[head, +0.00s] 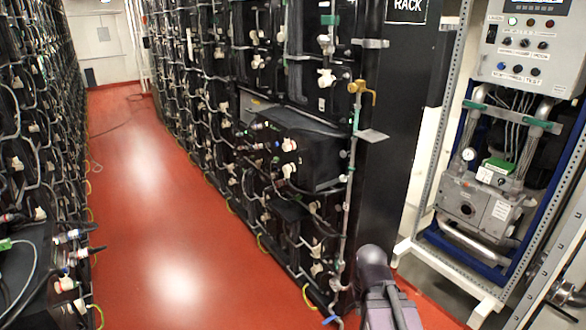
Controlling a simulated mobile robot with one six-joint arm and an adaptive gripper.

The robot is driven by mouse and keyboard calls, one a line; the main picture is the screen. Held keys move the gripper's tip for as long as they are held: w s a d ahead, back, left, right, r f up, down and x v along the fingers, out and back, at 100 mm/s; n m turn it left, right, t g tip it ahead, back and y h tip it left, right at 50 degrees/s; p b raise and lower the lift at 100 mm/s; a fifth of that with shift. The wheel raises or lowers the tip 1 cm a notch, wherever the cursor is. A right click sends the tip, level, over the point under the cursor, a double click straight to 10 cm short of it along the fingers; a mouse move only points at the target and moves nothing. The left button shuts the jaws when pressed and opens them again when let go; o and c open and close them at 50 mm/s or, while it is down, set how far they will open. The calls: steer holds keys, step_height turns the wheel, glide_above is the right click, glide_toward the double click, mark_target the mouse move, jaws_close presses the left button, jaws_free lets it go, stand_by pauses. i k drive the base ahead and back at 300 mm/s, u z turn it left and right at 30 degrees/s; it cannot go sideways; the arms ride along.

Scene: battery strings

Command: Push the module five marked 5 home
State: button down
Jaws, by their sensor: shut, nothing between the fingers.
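A black battery module (318,165) stands out from the front face of the black rack (395,130), about mid-height near the rack's right end. Its top and right side show, and white and coloured connectors are on its front. No number 5 can be read on it, so I cannot tell for sure that it is module five. Part of my own dark arm shows at the bottom, right of centre, well below and apart from the module. My gripper is not in view.
A brass valve (362,91) and a vertical pipe run beside the module. A control panel (525,45) and a pump unit (478,205) stand at right.

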mark_target(314, 160)
steer(key=k, duration=0.2)
steer(key=z, duration=0.25)
steer(key=i, duration=1.1)
steer(key=u, duration=0.3)
